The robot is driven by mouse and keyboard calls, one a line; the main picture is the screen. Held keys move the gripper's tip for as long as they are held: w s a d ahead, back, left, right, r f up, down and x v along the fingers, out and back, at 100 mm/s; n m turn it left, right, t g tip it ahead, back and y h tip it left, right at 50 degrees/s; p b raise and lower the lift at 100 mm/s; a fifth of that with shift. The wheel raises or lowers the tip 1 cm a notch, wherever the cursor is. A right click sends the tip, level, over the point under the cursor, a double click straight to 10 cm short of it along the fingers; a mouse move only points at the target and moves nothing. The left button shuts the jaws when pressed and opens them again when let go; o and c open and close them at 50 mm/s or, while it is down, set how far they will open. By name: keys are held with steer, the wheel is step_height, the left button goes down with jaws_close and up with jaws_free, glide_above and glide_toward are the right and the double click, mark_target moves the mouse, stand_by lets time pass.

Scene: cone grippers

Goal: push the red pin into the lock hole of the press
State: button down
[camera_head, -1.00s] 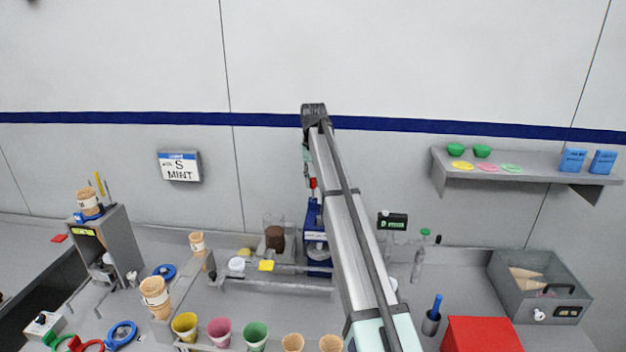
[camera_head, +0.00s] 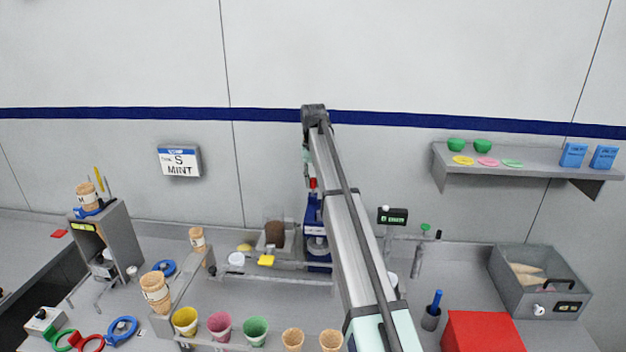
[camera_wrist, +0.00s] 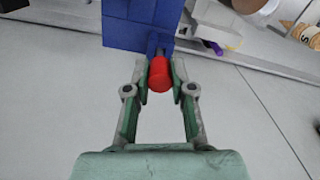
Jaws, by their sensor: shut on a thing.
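The red pin (camera_wrist: 159,75) sits between the fingertips of my gripper (camera_wrist: 160,80) in the wrist view. My gripper is shut on it. The blue press (camera_wrist: 142,20) is directly beyond the pin, and the pin's far end meets or nearly meets a small blue part at the press's edge. I cannot tell whether it is inside the lock hole. In the head view the red pin (camera_head: 313,183) shows just above the blue press (camera_head: 318,245), left of my arm, which hides part of the press.
A clear container with brown contents (camera_head: 275,235) stands left of the press. Colored cups (camera_head: 220,325) and cones line the front. A grey box (camera_head: 540,285) and a red box (camera_head: 480,333) are at the right. A shelf (camera_head: 520,165) hangs on the wall.

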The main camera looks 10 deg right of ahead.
steer(key=shift+f, duration=0.65)
steer(key=c, duration=0.9)
jaws_free()
step_height(320, 180, up, 12)
